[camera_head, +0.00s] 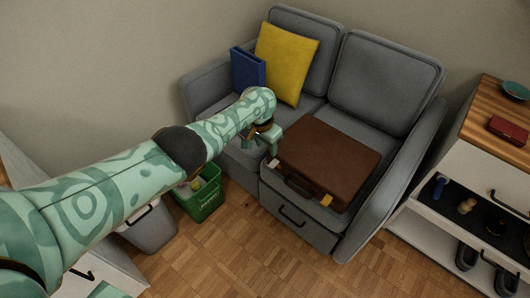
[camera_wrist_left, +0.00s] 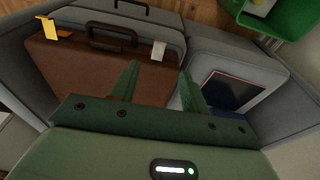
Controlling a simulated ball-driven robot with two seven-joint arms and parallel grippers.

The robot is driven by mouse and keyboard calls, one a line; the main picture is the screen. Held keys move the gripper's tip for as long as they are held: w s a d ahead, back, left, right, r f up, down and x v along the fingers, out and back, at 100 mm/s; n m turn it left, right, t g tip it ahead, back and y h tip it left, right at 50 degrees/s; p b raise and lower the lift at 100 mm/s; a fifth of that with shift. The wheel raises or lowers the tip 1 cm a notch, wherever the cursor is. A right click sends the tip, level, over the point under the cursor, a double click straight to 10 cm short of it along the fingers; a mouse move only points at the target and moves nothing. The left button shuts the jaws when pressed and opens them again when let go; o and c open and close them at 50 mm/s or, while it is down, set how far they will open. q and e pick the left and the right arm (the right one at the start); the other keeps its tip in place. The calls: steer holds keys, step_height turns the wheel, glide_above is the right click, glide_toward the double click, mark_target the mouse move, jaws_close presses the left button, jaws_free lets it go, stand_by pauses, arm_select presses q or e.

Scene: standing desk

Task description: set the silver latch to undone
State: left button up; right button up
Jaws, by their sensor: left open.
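A brown briefcase (camera_head: 328,160) lies flat and closed on the right seat of the grey sofa, its handle (camera_head: 299,186) toward the front. The silver latch (camera_head: 273,164) is a small pale tab on its front edge, left of the handle; it also shows in the left wrist view (camera_wrist_left: 158,50). A gold latch (camera_head: 326,199) is on the other side of the handle. I cannot tell the silver latch's exact setting. My left gripper (camera_head: 274,147) is open and empty, above the case's left edge near the silver latch. Its fingers show in the wrist view (camera_wrist_left: 160,75). My right gripper is out of view.
The grey sofa (camera_head: 386,84) has a yellow cushion (camera_head: 285,62) and a blue binder (camera_head: 247,70) on its left side. A dark flat item (camera_wrist_left: 228,92) lies on the left seat. A green bin (camera_head: 204,200) stands on the floor. A cabinet (camera_head: 487,170) is at right.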

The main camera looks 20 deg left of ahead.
arm_select(q)
steer(key=r, duration=0.1)
steer(key=r+p, duration=0.1)
steer(key=r, duration=0.1)
steer(key=r+p, duration=0.1)
steer(key=shift+s+a+r, duration=0.1)
steer(key=shift+s+r, duration=0.1)
steer(key=shift+s, duration=0.15)
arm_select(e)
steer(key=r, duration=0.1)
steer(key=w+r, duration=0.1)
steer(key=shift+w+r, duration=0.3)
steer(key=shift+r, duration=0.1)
arm_select(q)
steer(key=shift+f, duration=0.1)
